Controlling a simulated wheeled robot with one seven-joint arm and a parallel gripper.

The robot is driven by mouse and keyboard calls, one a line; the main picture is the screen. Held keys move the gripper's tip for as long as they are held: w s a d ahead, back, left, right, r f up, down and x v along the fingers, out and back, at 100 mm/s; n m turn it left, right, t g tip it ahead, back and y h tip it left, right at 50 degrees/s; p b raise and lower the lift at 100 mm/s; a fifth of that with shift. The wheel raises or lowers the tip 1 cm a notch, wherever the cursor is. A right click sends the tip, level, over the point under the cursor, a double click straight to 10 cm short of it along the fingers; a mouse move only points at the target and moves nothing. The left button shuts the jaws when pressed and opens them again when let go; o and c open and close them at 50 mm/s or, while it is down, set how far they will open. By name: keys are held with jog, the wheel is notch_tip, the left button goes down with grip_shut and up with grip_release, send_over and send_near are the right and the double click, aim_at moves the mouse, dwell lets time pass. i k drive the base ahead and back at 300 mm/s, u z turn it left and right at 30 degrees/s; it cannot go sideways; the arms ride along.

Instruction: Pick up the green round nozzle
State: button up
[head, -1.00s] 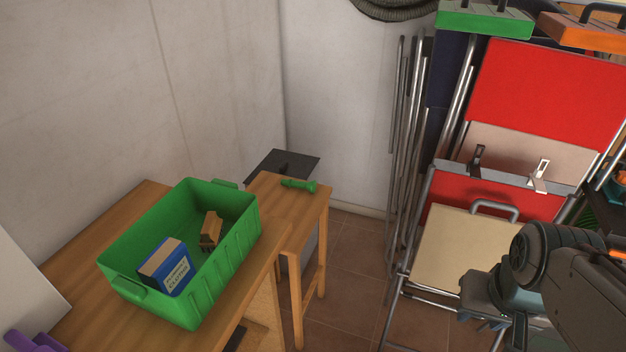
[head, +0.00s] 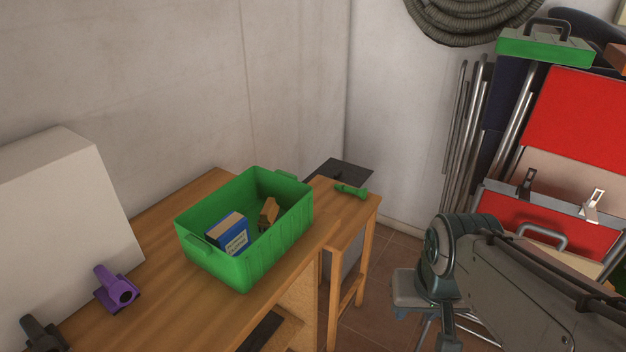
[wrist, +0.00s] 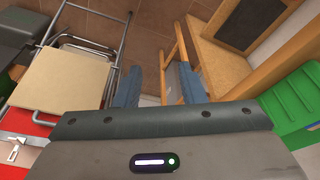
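The green round nozzle (head: 351,191) lies on its side on top of the small wooden table (head: 366,208) beyond the crate in the head view. I do not see it in the wrist view. My gripper (wrist: 160,88) is open, with its two blue-grey fingers apart and nothing between them. In the head view my arm is at the lower right, in front of and to the right of the small table, well apart from the nozzle.
A green crate (head: 246,270) holding a blue box and a brown block stands on the wooden bench (head: 180,318). A purple nozzle (head: 117,291) and a dark one (head: 42,334) are at left.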

aim_at(362, 193)
jog(key=u, duration=0.1)
jog(key=i, duration=1)
